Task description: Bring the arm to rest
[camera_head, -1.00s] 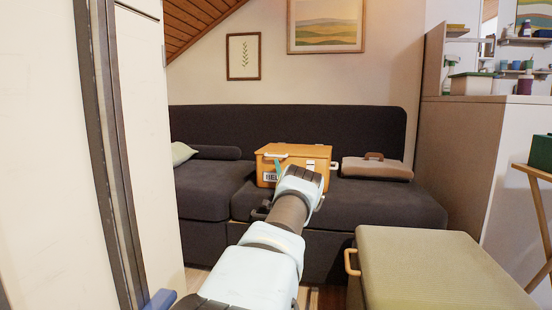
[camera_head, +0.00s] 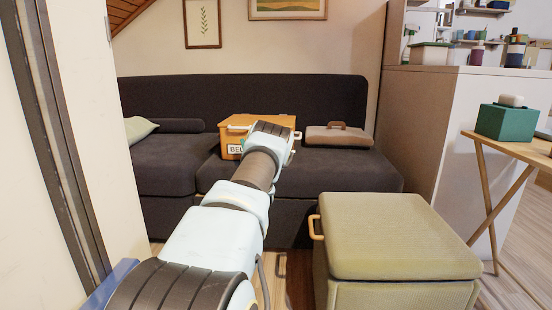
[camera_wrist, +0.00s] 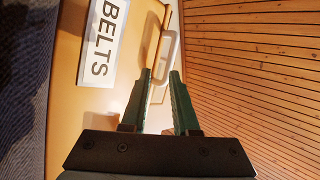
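My arm (camera_head: 225,225) reaches forward in the head view, its end in front of an orange box (camera_head: 233,140) on the dark sofa. The arm hides part of the box, and my fingers are hidden there. In the wrist view, my gripper (camera_wrist: 160,75) shows two green fingers standing apart, with nothing visibly clamped between them. A pale handle (camera_wrist: 169,58) on the box shows just beyond and partly between the fingertips. I cannot tell whether they touch it.
A brown case (camera_head: 338,137) lies on the dark sofa (camera_head: 165,165), right of the box. A green padded ottoman (camera_head: 395,235) stands at front right. A white panel (camera_head: 95,110) closes off the left. A wooden stand (camera_head: 510,148) holding a green box (camera_head: 505,122) is at right.

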